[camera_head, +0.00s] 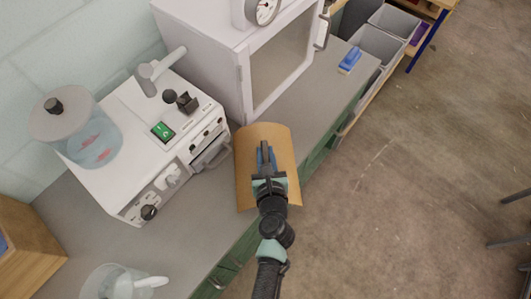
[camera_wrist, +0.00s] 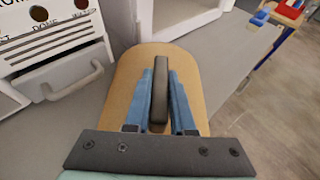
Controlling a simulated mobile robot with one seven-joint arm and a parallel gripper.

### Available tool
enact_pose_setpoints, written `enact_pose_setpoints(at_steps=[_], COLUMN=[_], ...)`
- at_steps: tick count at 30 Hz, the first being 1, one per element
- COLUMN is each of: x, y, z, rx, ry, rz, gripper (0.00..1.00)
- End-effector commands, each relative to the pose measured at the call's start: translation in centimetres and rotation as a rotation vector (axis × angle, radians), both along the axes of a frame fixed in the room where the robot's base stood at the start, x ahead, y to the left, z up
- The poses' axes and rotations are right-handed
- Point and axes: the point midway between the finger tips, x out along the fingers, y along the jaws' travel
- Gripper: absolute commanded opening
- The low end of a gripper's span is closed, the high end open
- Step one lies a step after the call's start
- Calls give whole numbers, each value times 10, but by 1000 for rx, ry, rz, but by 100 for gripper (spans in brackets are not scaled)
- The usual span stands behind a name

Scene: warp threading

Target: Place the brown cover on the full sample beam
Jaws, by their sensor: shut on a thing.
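The brown cover (camera_head: 245,175) is a curved tan sheet, rounded at its far end in the wrist view (camera_wrist: 125,90). It has a dark upright handle (camera_wrist: 159,90) in its middle. My gripper (camera_head: 265,155) has its blue fingers on both sides of this handle and is shut on it; the fingers also show in the wrist view (camera_wrist: 159,80). The cover is over the grey bench, near its front edge; I cannot tell if it touches the bench. I cannot make out a full sample beam in either view; whether the cover hides it is unclear.
A white machine (camera_head: 125,170) with knobs stands left of the cover, carrying a clear round vessel (camera_head: 95,150). A white cabinet (camera_head: 205,60) stands behind. A clear jug (camera_head: 115,285) is at lower left. A blue brush (camera_head: 350,60) lies on the grey bench (camera_head: 190,220), towards the far end.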

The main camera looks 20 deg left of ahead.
Motion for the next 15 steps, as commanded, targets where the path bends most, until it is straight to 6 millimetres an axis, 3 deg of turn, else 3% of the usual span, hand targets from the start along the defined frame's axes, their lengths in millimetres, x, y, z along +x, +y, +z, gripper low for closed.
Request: enact_pose_setpoints(at_steps=[4, 5, 9, 15], x=[0, 0, 0, 0], y=[0, 0, 0, 0], z=[-3, -4, -3, -2], rx=[0, 0, 0, 0], ry=[-1, 0, 0, 0], rz=[-1, 0, 0, 0], gripper=[0, 24, 49, 52])
